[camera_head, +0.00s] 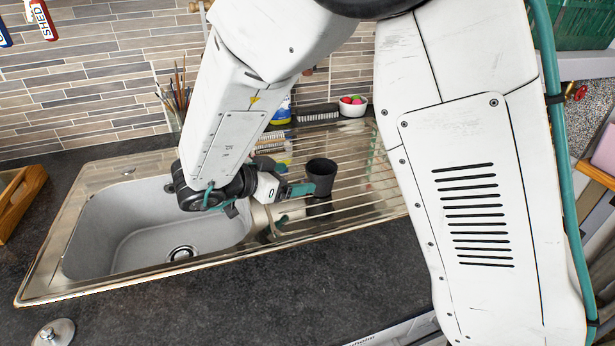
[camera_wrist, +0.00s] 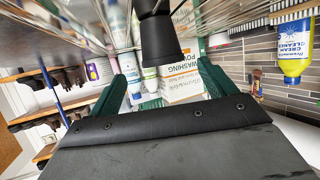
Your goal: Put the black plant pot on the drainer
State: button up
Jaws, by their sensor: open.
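The black plant pot (camera_head: 321,178) stands upright on the ribbed steel drainer (camera_head: 368,185), to the right of the sink bowl. In the wrist view, where the scene appears upside down, the pot (camera_wrist: 160,42) shows ahead between the two teal fingers. My gripper (camera_head: 300,203) is low over the drainer, just left of the pot, with its fingers apart and nothing held. In the wrist view, my gripper (camera_wrist: 158,62) has a clear gap between each finger and the pot. I cannot tell how far the pot lies beyond the fingertips.
The grey sink bowl (camera_head: 150,225) lies left of the drainer. A white bowl with colourful items (camera_head: 352,105) and a brush (camera_head: 318,113) sit behind the drainer. A yellow cleaner bottle (camera_wrist: 294,50) stands near the tiled wall. The dark worktop in front is mostly clear.

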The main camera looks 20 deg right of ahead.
jog(key=w+a+r+n+t+y, duration=0.2)
jog(key=w+r+t+y, duration=0.4)
jog(key=w+r, duration=0.2)
jog(key=s+a+r+n+t+y, duration=0.1)
jog(key=s+a+r+n+y, duration=0.15)
jog(key=r+n+y, duration=0.5)
jog(key=s+d+f+n+g, duration=0.1)
jog(key=s+d+g, duration=0.2)
jog(key=s, duration=0.8)
jog(key=s+d+f+n+g, duration=0.1)
jog(key=s+d+g, duration=0.3)
jog(key=s+d, duration=0.4)
jog(key=s+d+f+n+g+h, duration=0.1)
jog(key=s+d, duration=0.4)
jog(key=s, duration=0.8)
notch_tip(320, 180, down, 2)
jog(key=n+g, duration=0.1)
jog(key=g, duration=0.1)
jog(key=shift+s+d+f+g, duration=0.2)
jog(key=shift+s+d+g, duration=0.15)
jog(key=shift+d+g, duration=0.05)
